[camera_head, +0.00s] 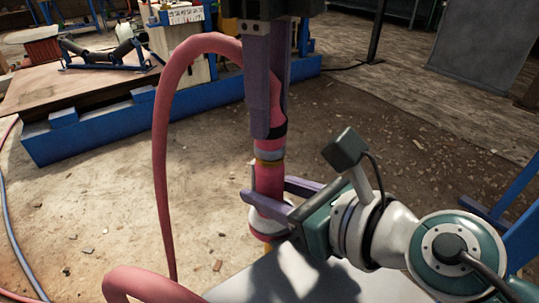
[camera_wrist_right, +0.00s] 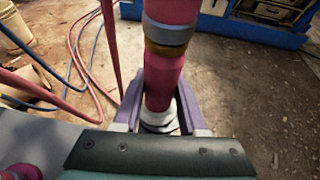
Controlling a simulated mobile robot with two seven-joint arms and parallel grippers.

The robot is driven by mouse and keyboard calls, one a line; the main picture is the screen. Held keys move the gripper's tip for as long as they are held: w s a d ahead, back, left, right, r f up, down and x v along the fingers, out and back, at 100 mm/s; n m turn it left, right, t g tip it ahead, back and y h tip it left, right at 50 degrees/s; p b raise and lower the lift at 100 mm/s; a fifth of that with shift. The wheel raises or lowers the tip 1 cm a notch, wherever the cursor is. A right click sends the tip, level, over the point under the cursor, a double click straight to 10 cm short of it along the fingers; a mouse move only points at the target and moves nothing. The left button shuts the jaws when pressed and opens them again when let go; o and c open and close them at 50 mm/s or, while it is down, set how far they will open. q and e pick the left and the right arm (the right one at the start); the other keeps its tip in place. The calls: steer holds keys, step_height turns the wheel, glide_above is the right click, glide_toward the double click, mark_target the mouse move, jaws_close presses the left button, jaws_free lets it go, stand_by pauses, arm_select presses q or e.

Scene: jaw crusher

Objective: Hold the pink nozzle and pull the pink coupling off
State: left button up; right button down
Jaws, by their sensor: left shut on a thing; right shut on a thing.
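The pink coupling (camera_head: 279,108) is at the end of a pink hose (camera_head: 160,140) that loops up and over to it. The coupling has a grey band at its lower end. My left gripper (camera_head: 268,128), pointing down, is shut on the coupling. The pink nozzle (camera_head: 269,178) stands upright directly below, with a brass-coloured ring at its top against the grey band; no gap shows. My right gripper (camera_head: 266,190) is shut around the nozzle from the right. The right wrist view shows the nozzle (camera_wrist_right: 162,75) between its fingers and the coupling (camera_wrist_right: 171,10) above.
A light grey surface (camera_head: 285,275) lies below the nozzle. The pink hose also runs along the lower left. A blue-framed bench (camera_head: 100,130) is at the back left, a grey panel (camera_head: 485,40) at the back right. Open dirt floor lies between.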

arm_select(q)
steer(key=shift+r, duration=0.35)
stand_by(0.5)
steer(key=shift+r, duration=1.85)
arm_select(e)
steer(key=shift+c, duration=1.9)
jaws_free()
